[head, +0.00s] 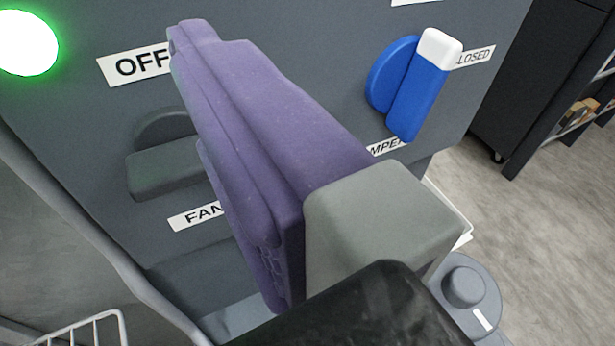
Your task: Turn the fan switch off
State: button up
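The fan switch (165,172) is a dark grey-green knob with a bar handle on the grey panel, at the left. Its bar lies roughly level in the picture, and its right end is hidden behind my gripper. The OFF label (136,65) is above the switch and the FAN label (196,215) is below it. My gripper (200,42) has purple fingers that reach across the middle of the view, to the right of the switch, with the tips beside the OFF label. The fingers overlap in this view, so the gap between them and any contact with the switch cannot be told.
A blue damper switch (415,95) with a white tip is at the right of the panel, its tip by the partly hidden CLOSED label (475,57). A green-ringed white light (25,45) is at upper left. A white wire basket (90,328) is at lower left. Open floor lies right.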

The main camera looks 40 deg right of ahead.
send_near(187, 175)
jog(key=w, duration=0.2)
jog(key=shift+t+h, duration=0.3)
jog(key=shift+h, duration=0.1)
jog(key=x, duration=0.7)
jog(key=shift+w+d+f, duration=0.2)
jog(key=shift+w+f, duration=0.1)
jog(key=shift+f, duration=0.1)
jog(key=c, duration=1)
